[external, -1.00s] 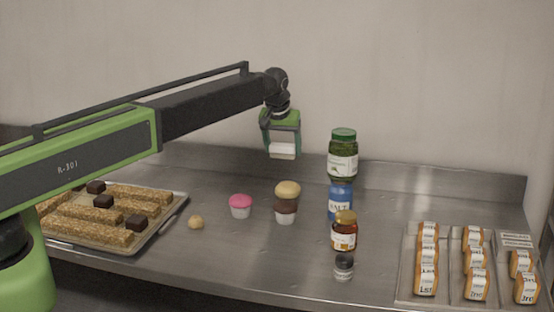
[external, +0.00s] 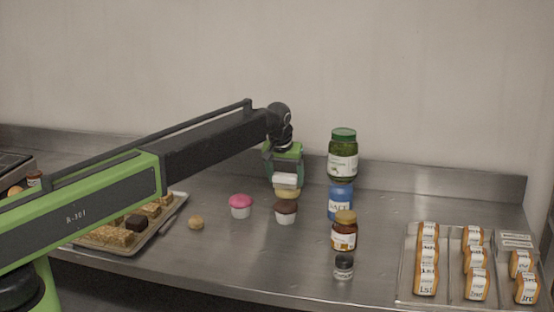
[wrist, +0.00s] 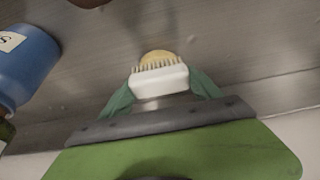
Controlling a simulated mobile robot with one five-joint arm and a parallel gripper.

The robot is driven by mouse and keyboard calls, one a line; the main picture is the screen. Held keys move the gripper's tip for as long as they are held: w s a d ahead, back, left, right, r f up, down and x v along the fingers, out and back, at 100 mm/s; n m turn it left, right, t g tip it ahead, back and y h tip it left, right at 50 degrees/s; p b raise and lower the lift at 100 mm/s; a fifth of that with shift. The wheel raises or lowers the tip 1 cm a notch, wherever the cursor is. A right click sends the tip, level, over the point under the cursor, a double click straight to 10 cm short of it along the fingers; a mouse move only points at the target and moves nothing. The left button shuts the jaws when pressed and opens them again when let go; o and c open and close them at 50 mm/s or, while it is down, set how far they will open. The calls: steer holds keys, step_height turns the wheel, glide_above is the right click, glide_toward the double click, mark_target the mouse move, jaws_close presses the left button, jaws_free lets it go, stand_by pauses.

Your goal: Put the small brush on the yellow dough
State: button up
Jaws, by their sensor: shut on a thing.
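The small brush (external: 285,181) is white. My gripper (external: 285,175) is shut on it, with a finger at each end. In the wrist view the brush (wrist: 160,82) shows its pale bristles between the green fingers. The yellow dough (external: 288,194) is a round ball just below the brush in the external view, its upper part hidden by it. In the wrist view the dough (wrist: 157,57) shows just beyond the bristles. I cannot tell whether the bristles touch it.
A chocolate cupcake (external: 286,208) stands in front of the dough, a pink cupcake (external: 240,205) to the left. A blue salt container (external: 340,201), a green jar (external: 343,155) and an amber jar (external: 344,230) stand to the right. A tan ball (external: 196,222) lies left.

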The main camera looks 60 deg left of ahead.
steer(key=shift+f, duration=0.25)
steer(key=o, duration=1.4)
steer(key=shift+r, duration=0.1)
steer(key=shift+c, duration=0.2)
steer(key=shift+r+p, duration=0.3)
steer(key=shift+p, duration=0.1)
steer(key=p+v, duration=1)
steer(key=v, duration=0.1)
steer(key=shift+s+d+r+p, duration=0.15)
steer(key=shift+r+p, duration=0.15)
steer(key=shift+p, duration=0.1)
